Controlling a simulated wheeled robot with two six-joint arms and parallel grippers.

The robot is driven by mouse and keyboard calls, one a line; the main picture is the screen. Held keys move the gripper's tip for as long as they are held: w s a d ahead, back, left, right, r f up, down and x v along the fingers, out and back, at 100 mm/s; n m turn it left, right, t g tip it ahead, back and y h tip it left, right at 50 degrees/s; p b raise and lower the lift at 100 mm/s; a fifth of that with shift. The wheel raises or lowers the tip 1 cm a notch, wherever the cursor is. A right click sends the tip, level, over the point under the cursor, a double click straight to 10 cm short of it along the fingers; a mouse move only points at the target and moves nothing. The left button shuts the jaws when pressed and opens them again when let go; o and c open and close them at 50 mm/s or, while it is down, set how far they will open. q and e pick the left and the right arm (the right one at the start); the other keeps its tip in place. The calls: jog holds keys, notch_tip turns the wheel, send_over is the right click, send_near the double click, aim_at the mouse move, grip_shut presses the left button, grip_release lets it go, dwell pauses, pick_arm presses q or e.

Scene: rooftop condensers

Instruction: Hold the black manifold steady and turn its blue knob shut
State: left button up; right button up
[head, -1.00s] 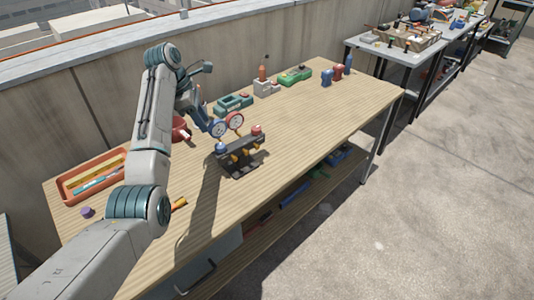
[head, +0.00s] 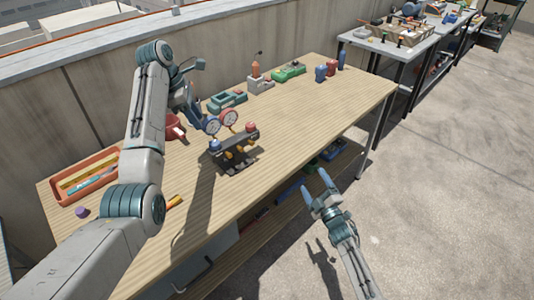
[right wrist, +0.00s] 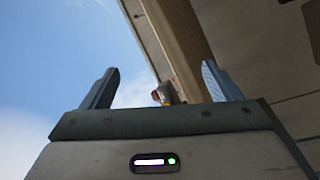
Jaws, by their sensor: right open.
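The black manifold (head: 234,151) stands on the wooden workbench. Its blue knob (head: 215,145) is at the left end and a red knob (head: 251,127) at the right end. A blue-rimmed gauge (head: 211,124) and a red-rimmed gauge (head: 229,118) stand behind it. My left gripper (head: 196,118) is low behind the manifold, beside the blue gauge; its tips are partly hidden, so its opening and any contact are unclear. My right gripper (head: 316,184) is open and empty, off the bench's front edge, right of the manifold. Its fingers (right wrist: 160,86) also show apart in the right wrist view.
An orange tray (head: 67,196) and a purple cap (head: 82,212) lie at the bench's left. Green tools (head: 289,72) and small bottles (head: 321,73) stand toward the back. The bench right of the manifold is clear. A second table (head: 382,51) stands beyond.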

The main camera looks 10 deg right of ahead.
jog(key=w+a+r+n+y, duration=0.1)
jog(key=a+r+n+y, duration=0.25)
jog(key=r, duration=0.35)
jog(key=w+a+r+n+y, duration=0.2)
jog(key=a+r+n+y, duration=0.15)
jog(key=r, duration=0.35)
jog(key=g+h, duration=0.3)
jog(key=h, duration=0.2)
send_near(253, 136)
jog(key=shift+a, duration=0.15)
jog(key=shift+w, duration=0.1)
jog(key=x, duration=1)
jog(key=shift+w+r, duration=0.1)
jog(key=shift+w, duration=0.25)
jog(key=shift+c, duration=0.4)
